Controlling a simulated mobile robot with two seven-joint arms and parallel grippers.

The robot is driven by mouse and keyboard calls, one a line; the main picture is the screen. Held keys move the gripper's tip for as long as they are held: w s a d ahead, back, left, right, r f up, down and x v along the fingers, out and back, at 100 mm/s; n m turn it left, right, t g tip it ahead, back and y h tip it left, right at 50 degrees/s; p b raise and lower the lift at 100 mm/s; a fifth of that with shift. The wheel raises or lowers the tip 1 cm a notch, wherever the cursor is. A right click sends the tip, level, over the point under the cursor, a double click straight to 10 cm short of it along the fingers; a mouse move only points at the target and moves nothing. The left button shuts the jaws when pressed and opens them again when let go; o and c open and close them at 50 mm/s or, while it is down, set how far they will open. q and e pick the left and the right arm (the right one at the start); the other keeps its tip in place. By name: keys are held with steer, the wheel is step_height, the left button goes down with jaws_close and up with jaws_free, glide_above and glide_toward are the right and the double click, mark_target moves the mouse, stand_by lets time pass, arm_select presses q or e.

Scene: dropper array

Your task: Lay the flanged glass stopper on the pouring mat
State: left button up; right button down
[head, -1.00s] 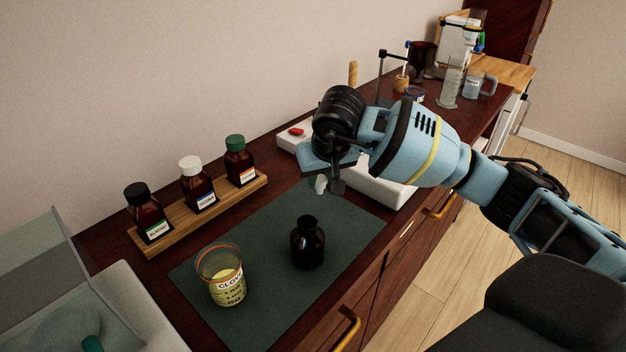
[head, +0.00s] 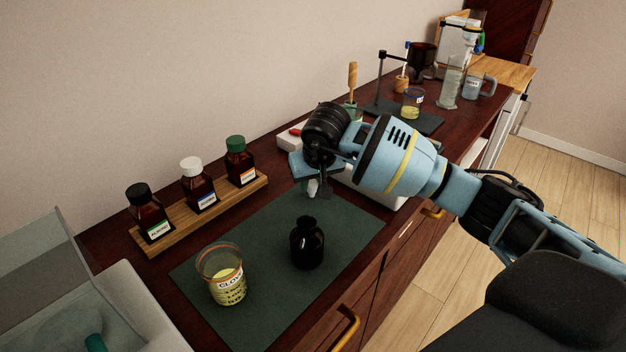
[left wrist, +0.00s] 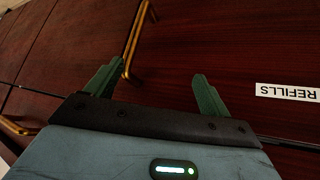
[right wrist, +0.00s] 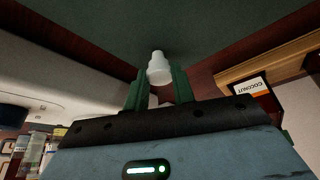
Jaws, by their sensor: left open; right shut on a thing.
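The flanged glass stopper (right wrist: 159,68) is a pale, whitish piece in the right wrist view. My right gripper (right wrist: 158,92) is shut on it, with its narrow end pointing away from the fingers. In the head view my right gripper (head: 316,190) is over the far end of the dark green pouring mat (head: 345,215), and the stopper is mostly hidden there. I cannot tell whether the stopper touches the mat. My left gripper (left wrist: 155,85) is open and empty in front of dark wooden drawer fronts.
An open-necked dark bottle (head: 307,245) and a CLOVE beaker (head: 222,275) of yellow liquid stand on the mat. A wooden rack (head: 215,210) with three capped bottles runs along its back. A white tray (head: 385,192) lies beyond the gripper.

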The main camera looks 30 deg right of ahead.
steer(key=shift+f, duration=0.15)
steer(key=c, duration=1.2)
jaws_free()
steer(key=shift+o, duration=0.2)
steer(key=shift+s+r, duration=0.15)
steer(key=shift+r, duration=0.5)
steer(key=v, duration=1.1)
steer(key=shift+a, duration=0.1)
